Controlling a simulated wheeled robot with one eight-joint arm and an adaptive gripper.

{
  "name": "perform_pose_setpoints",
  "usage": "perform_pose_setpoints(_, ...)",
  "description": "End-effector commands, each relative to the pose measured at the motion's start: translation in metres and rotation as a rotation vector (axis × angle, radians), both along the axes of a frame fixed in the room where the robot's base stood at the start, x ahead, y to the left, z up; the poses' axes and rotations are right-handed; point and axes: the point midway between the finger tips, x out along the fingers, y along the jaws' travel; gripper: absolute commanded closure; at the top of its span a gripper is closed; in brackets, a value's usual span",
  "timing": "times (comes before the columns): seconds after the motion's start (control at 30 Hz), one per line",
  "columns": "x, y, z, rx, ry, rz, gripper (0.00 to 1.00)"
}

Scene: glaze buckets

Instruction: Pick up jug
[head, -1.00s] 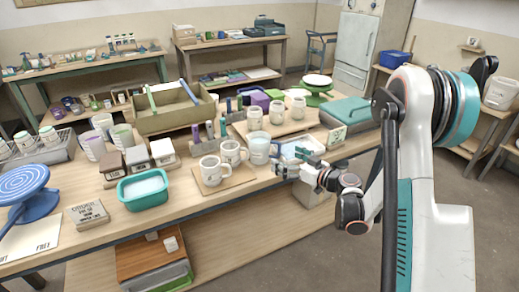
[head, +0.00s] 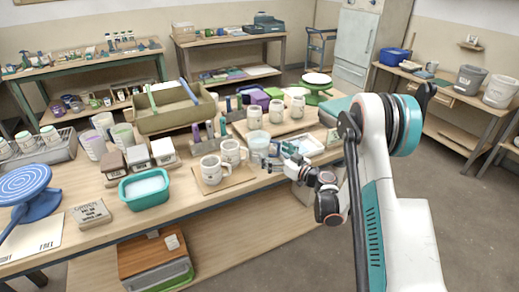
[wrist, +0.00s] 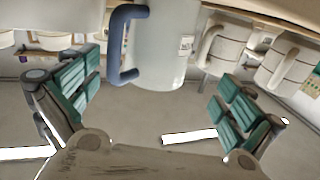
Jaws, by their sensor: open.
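The jug (head: 258,147) is a pale grey-white vessel standing on the long wooden table, just right of two white mugs. In the wrist view the jug (wrist: 168,45) fills the top centre, with a blue handle (wrist: 122,45) on its left side; its upper part is cut off by the frame edge. My gripper (head: 277,158) is at the right of the jug in the head view, open and empty. In the wrist view its teal-padded fingers (wrist: 158,98) are spread wide, and the jug lies ahead between their directions, apart from them.
Two white mugs (head: 211,169) stand on a board left of the jug; mugs (wrist: 225,50) also show right of it in the wrist view. A pale tray (head: 305,145) lies close behind my gripper. A teal tub (head: 144,189) stands further left.

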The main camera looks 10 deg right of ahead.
Motion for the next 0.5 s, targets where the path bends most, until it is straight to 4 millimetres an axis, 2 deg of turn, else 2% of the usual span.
perform_pose_setpoints(0.17, 0.01, 0.006, 0.001, 0.0, 0.0, 0.002, 0.0)
perform_pose_setpoints(0.4, 0.039, 0.024, 0.004, 0.0, 0.0, 0.002, 0.0)
perform_pose_setpoints(0.5, 0.045, 0.028, 0.005, 0.0, 0.0, 0.001, 0.0)
